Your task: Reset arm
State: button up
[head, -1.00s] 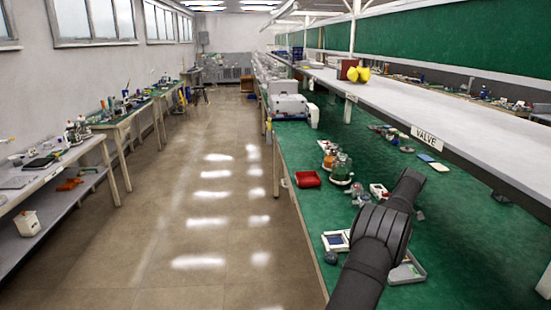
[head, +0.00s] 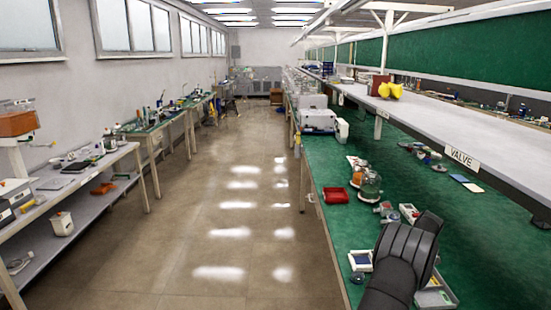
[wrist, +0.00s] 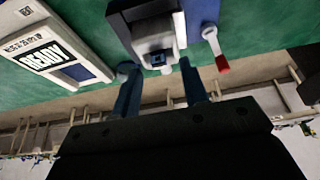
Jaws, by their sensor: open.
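My gripper (wrist: 162,88) shows in the wrist view as a dark block with two dark blue fingers spread apart, with nothing visible between them. Just beyond the fingertips is a blue and white device (wrist: 155,35) with a dark square opening. A lever with a red tip (wrist: 222,62) sits to its right. In the head view my black arm reaches over the green bench (head: 330,172) at lower right; the gripper itself is not visible there.
On the bench are a red tray (head: 335,195), glass canisters (head: 369,187), a small white box with a dark screen (head: 361,260) and a grey tray (head: 437,298). A shelf labelled VALVE (head: 462,158) overhangs the right side. The aisle floor (head: 215,215) is clear.

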jog(key=shift+f, duration=0.1)
jog(key=shift+d, duration=0.2)
jog(key=v, duration=1.1)
jog(key=x, duration=1.1)
jog(key=shift+a+f, duration=0.25)
jog(key=shift+a, duration=0.05)
notch_tip(320, 180, up, 9)
jog(key=shift+r, duration=0.15)
jog(key=shift+d, duration=0.1)
